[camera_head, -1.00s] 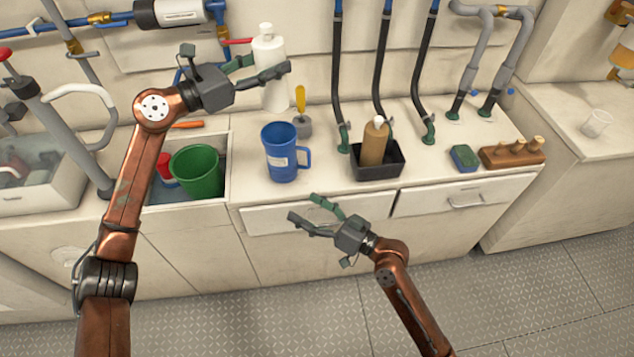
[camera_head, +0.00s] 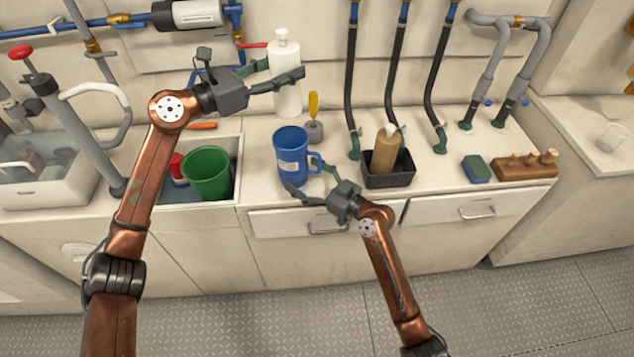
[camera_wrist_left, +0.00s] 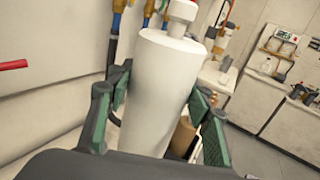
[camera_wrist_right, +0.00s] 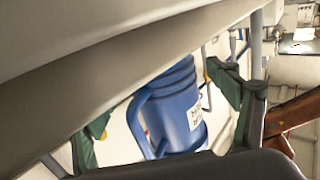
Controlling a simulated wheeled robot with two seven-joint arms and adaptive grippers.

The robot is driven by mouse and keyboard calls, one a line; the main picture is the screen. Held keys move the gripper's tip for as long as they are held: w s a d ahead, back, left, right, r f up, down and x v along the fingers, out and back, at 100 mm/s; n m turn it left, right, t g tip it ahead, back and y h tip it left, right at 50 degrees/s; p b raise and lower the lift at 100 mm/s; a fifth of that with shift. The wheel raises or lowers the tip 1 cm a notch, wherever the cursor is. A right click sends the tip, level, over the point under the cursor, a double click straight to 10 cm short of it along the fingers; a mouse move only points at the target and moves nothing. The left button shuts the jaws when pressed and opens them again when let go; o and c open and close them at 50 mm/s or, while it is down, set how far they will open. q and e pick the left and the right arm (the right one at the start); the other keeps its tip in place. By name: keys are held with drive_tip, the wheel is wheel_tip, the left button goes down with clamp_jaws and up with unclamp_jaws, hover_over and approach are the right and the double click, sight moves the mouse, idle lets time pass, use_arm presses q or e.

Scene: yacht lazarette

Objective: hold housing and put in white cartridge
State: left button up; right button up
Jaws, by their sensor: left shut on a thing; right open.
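The blue housing (camera_head: 291,150), with a side handle and a white label, stands upright on the counter. It also shows in the right wrist view (camera_wrist_right: 176,108). My right gripper (camera_head: 306,182) is open at the housing's near lower side, with the housing seen between its fingers in the right wrist view; contact cannot be told. My left gripper (camera_head: 284,74) is shut on the white cartridge (camera_head: 286,98), a pale upright cylinder with a narrower top, seen between both fingers in the left wrist view (camera_wrist_left: 160,90). Whether its base touches the counter cannot be told.
A green bucket (camera_head: 207,172) sits in the recess at left. A sponge (camera_head: 476,169) and wooden block (camera_head: 527,168) lie further right.

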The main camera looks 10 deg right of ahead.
sight(295, 169)
drive_tip(key=shift+x, duration=1.8)
drive_tip(key=shift+c, duration=0.3)
drive_tip(key=c, duration=1.4)
